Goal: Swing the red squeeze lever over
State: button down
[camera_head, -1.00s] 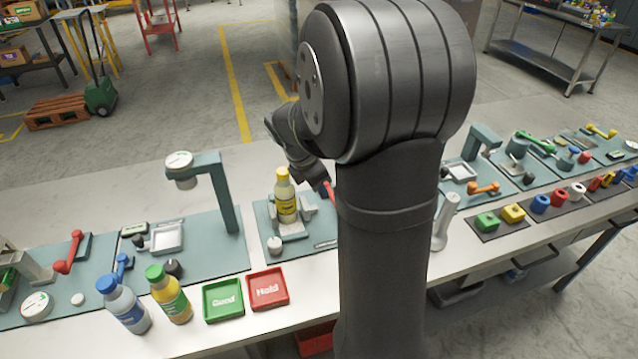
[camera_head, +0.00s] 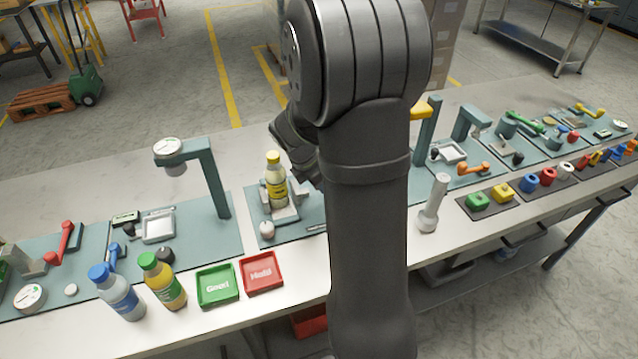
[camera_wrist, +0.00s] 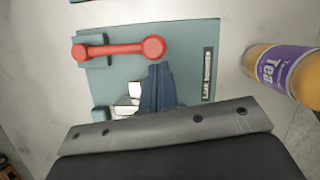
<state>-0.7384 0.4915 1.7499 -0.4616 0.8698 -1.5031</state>
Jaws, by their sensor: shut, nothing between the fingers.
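The red lever (camera_wrist: 122,49) lies across a teal plate (camera_wrist: 190,45) in the wrist view. Its left end is at a small teal block, and a round red knob is at its right end. My gripper (camera_wrist: 157,70) is shut and empty; its dark fingers point at the plate just below the lever's knob end, and contact cannot be told. White stepped blocks (camera_wrist: 126,106) sit left of the fingers. In the head view my wrist (camera_head: 298,145) is by the yellow-capped bottle, while my arm hides the fingertips and this lever.
A tea bottle (camera_wrist: 285,72) with a purple label stands right of the plate in the wrist view. In the head view a yellow-capped bottle (camera_head: 276,182) stands in a fixture left of my arm. Another red lever (camera_head: 64,243) is at the far left. Green (camera_head: 217,286) and red (camera_head: 262,272) trays lie in front.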

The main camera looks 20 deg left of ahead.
jog(key=shift+w+d+n+t+y, duration=0.15)
jog(key=shift+w+d+n+y, duration=0.1)
jog(key=shift+w+d+n, duration=0.5)
jog(key=shift+w+d+n+t+y, duration=0.2)
jog(key=shift+w+d+n, duration=0.25)
jog(key=shift+d+n, duration=0.5)
jog(key=shift+w+d, duration=0.3)
jog(key=shift+w, duration=0.25)
jog(key=shift+w+d, duration=0.3)
jog(key=shift+w, duration=0.35)
jog(key=shift+r, duration=0.1)
jog(key=d+v, duration=0.1)
jog(key=v, duration=0.9)
jog(key=shift+a, duration=0.15)
jog(key=x, duration=1)
jog(key=shift+a, duration=0.3)
